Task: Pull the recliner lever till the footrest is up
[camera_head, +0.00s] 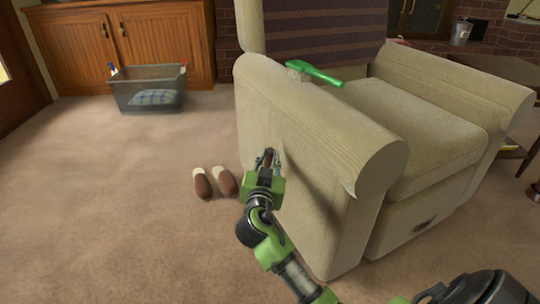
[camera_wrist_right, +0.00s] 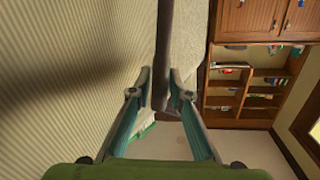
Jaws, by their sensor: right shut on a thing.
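The beige recliner (camera_head: 375,125) stands right of centre in the head view, its near side facing my right arm. Its footrest panel (camera_head: 415,225) hangs flat against the front, folded down. My right gripper (camera_head: 266,160) is beside the outer face of the near armrest, shut on the lever (camera_head: 268,155). In the right wrist view the dark, narrow lever (camera_wrist_right: 163,55) runs down from the top edge between the two fingertips of the gripper (camera_wrist_right: 162,92). The lever's mount is hidden. My left gripper is in neither view.
A brush-like green item (camera_head: 315,72) lies on the near armrest. Two brown slippers (camera_head: 213,183) lie on the carpet left of my gripper. A clear bin (camera_head: 148,90) stands before a wooden cabinet (camera_head: 130,40). The carpet at left is free.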

